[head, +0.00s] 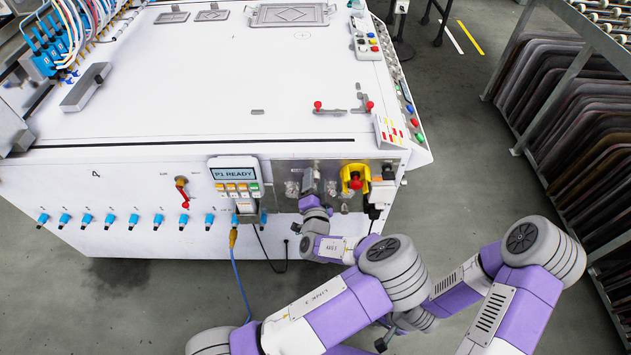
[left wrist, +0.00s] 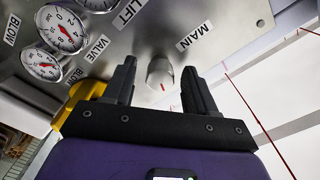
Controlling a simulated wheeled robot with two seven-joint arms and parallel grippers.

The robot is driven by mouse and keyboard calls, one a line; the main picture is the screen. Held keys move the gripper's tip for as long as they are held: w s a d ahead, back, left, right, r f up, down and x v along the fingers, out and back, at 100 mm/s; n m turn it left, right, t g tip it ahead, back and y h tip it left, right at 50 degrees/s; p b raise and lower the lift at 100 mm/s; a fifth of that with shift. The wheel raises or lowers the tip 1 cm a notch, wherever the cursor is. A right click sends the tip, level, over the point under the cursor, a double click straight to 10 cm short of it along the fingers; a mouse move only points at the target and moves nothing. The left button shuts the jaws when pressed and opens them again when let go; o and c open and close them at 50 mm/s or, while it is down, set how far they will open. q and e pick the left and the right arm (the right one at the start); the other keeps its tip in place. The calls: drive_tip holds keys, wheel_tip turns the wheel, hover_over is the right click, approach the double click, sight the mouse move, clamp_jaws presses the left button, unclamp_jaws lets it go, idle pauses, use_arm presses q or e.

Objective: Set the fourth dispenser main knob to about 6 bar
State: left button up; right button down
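The main knob (left wrist: 160,72) is a pale knob with a red mark, set in the metal panel beside the label MAIN in the left wrist view. My left gripper (left wrist: 158,80) is open, with one dark finger on each side of the knob and gaps visible. I cannot tell how deep the knob sits between the fingertips. In the head view my left gripper (head: 311,182) is at the panel (head: 332,170) and hides part of it, including the main knob. My right gripper (head: 386,340) hangs low, away from the panel; its fingers are unclear.
In the left wrist view, a larger gauge (left wrist: 62,30) and a smaller gauge (left wrist: 41,65) have red needles. A yellow-based red button (head: 355,178) is right of my left gripper. A display (head: 233,172) reads P1 READY. A rack (head: 590,120) stands at the right.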

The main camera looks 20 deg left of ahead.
use_arm(q)
drive_tip(key=shift+s, duration=0.1)
drive_tip(key=p+v, duration=0.1)
drive_tip(key=v, duration=0.6)
drive_tip(key=shift+s, duration=0.2)
drive_tip(key=shift+d+r, duration=0.1)
drive_tip(key=s+a+f+n+g+p, duration=0.1)
drive_tip(key=s+a+f+n+g, duration=0.15)
drive_tip(key=s+f+g, duration=0.4)
drive_tip(key=s+a+f+n+g+p, duration=0.1)
drive_tip(key=s+a+f+n+g, duration=0.2)
drive_tip(key=f, duration=0.7)
drive_tip(key=s+d+r+n+g+h+p, duration=0.1)
drive_tip(key=s+d+r+n+g+h, duration=0.1)
drive_tip(key=s+d+n+g+h, duration=0.2)
drive_tip(key=s+d+g+h, duration=0.3)
drive_tip(key=s+d+h, duration=0.2)
drive_tip(key=s, duration=0.2)
drive_tip(key=shift+s+p, duration=0.25)
drive_tip(key=shift+p, duration=0.1)
